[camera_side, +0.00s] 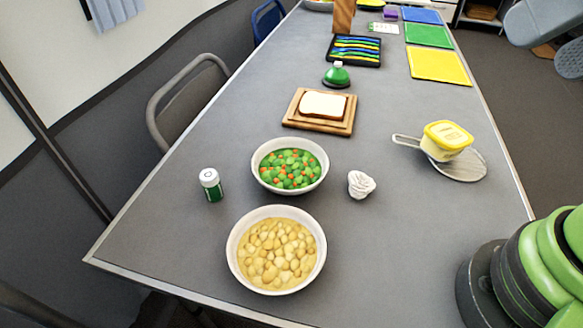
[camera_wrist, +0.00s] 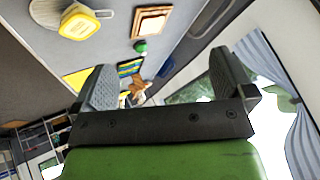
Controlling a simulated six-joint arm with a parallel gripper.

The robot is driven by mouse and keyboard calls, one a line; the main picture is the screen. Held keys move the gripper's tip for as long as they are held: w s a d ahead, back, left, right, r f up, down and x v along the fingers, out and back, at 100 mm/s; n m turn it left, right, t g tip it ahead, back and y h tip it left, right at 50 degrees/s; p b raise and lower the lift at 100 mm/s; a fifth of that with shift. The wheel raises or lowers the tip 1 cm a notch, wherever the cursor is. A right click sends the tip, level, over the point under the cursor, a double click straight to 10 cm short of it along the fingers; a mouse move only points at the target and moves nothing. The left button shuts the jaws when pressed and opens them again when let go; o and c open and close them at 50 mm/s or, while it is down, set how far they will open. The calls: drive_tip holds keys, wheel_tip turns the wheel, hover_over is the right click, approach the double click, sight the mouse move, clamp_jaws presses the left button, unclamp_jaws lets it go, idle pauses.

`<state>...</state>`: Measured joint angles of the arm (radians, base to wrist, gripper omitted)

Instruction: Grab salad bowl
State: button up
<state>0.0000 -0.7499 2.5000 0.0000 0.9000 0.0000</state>
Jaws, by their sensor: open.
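The salad bowl (camera_side: 290,191) is a white bowl filled with green pieces and small orange bits. It stands upright near the middle of the grey table in the side view. My gripper (camera_wrist: 165,88) is open in the wrist view, its two dark fingers wide apart with nothing held between them. In the side view, part of my gripper (camera_side: 545,35) shows at the top right corner, high and well away from the bowl. The bowl does not show in the wrist view.
A white bowl of yellowish chunks (camera_side: 275,292) stands just in front of the salad bowl. A bread board (camera_side: 335,128) lies behind; a yellow tub (camera_side: 447,138) sits right.

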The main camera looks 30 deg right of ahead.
drive_tip(key=c, duration=0.7)
drive_tip(key=g+y, duration=0.1)
drive_tip(key=g, duration=0.5)
hover_over(314, 161)
drive_tip(key=d, duration=0.2)
wheel_tip(314, 161, down, 24)
drive_tip(key=shift+s+x, duration=0.15)
drive_tip(key=shift+x, duration=1.15)
drive_tip(key=shift+s+x, duration=0.1)
drive_tip(key=shift+x, duration=1.25)
